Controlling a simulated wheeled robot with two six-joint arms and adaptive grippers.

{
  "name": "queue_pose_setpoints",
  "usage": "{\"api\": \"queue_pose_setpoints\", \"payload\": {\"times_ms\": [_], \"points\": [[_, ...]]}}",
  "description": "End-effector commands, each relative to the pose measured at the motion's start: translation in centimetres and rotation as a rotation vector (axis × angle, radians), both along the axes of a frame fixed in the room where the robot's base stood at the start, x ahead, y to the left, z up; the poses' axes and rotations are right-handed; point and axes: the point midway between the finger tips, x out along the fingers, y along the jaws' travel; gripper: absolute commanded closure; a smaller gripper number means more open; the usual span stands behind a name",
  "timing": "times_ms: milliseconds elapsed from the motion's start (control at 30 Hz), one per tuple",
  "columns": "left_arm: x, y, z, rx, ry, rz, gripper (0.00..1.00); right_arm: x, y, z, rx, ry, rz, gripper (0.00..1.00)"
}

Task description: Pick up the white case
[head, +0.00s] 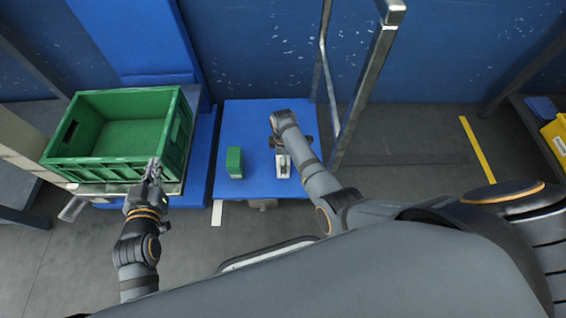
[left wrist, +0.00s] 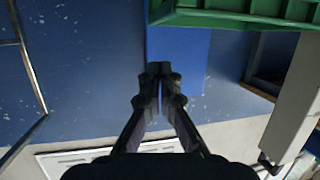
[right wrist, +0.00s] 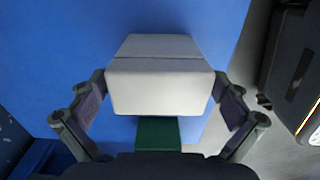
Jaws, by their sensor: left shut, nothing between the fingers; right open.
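The white case (right wrist: 158,84) fills the middle of the right wrist view, between the fingers of my right gripper (right wrist: 160,108). The fingers are open, one on each side of the case; whether they touch it I cannot tell. In the head view the white case (head: 283,166) stands on the blue table (head: 262,125), partly hidden by my right arm and gripper. My left gripper (head: 153,168) is shut and empty in front of the green crate; it also shows in the left wrist view (left wrist: 160,72).
A green box (head: 235,163) stands on the table left of the white case. The empty green crate (head: 125,172) sits at the left. A metal frame post (head: 362,85) rises right of the table. A yellow bin (head: 556,135) is at the far right.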

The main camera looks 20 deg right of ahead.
Motion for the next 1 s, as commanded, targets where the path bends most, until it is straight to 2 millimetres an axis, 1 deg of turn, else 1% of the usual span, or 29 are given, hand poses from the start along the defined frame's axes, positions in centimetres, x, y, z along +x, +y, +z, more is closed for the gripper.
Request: {"api": "queue_pose_setpoints", "payload": {"times_ms": [100, 300, 400, 500, 633, 800, 833, 1000], "points": [[1.0, 0.1, 2.7, 0.003, -0.116, 0.004, 1.00, 0.0, 0.0, -0.6, 0.000, 0.000, 0.000, 0.00], [1.9, 0.2, 7.7, 0.008, -0.317, 0.010, 1.00, 0.0, 0.0, -1.4, 0.000, -0.001, 0.000, 0.00], [2.0, 0.2, 9.9, 0.009, -0.404, 0.011, 1.00, 0.0, 0.0, -1.8, 0.000, -0.001, 0.000, 0.00], [2.0, 0.2, 11.4, 0.010, -0.461, 0.012, 1.00, 0.0, 0.0, -2.0, 0.000, -0.001, 0.000, 0.00], [1.9, 0.3, 12.2, 0.010, -0.491, 0.013, 1.00, 0.0, 0.0, -2.0, 0.000, -0.001, -0.001, 0.00], [1.9, 0.3, 12.2, 0.010, -0.492, 0.013, 1.00, 0.0, 0.0, -2.0, 0.000, -0.001, -0.001, 0.00], [1.9, 0.3, 12.2, 0.010, -0.492, 0.013, 1.00, 0.0, 0.0, -2.0, 0.000, -0.001, -0.001, 0.01], [1.9, 0.3, 12.2, 0.010, -0.491, 0.013, 1.00, 0.0, 0.0, -2.0, 0.000, -0.001, -0.001, 0.24]]}}
